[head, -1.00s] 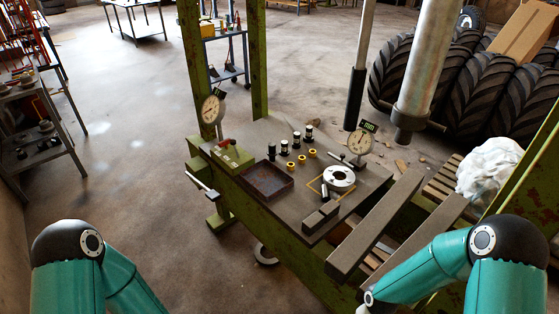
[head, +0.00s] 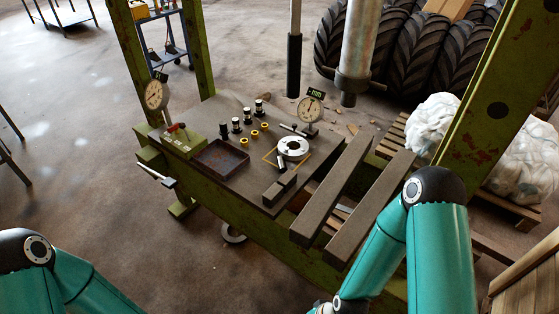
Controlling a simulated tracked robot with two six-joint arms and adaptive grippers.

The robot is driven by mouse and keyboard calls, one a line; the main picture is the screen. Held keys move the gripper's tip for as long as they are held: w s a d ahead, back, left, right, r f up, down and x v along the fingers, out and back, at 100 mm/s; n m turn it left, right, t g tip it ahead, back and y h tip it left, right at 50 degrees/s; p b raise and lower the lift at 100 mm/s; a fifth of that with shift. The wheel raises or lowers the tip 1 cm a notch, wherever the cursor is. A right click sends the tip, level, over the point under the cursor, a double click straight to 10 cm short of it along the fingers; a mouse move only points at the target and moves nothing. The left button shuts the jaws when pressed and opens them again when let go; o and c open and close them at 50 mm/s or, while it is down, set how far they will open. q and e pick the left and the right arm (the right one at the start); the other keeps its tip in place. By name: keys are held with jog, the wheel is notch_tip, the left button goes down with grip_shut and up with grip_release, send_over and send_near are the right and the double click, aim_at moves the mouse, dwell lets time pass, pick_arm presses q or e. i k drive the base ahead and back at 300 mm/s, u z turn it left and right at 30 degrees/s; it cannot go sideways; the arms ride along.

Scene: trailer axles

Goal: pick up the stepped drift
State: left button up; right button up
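I cannot tell for sure which piece is the stepped drift. A small dark and silver cylindrical piece (head: 281,168) stands beside the pale ring-shaped hub (head: 293,148) on the dark bench plate (head: 225,112). Several black and silver cylindrical pieces (head: 236,125) stand in a row farther back on the plate. Both my arms show at the bottom, left and right. Neither gripper's fingers show; both lie beyond the bottom edge of the head view.
A dial gauge (head: 157,97) stands at the plate's left and another (head: 311,107) behind the hub. Two steel bars (head: 333,190) jut toward me. Green posts (head: 199,55) flank the bench.

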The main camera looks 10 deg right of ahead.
aim_at(282, 164)
jog(key=z, duration=1.3)
jog(key=i, duration=0.1)
jog(key=u, duration=2.65)
jog(key=i, duration=0.15)
jog(key=u, duration=0.5)
jog(key=i, duration=1.3)
jog(key=z, duration=2.35)
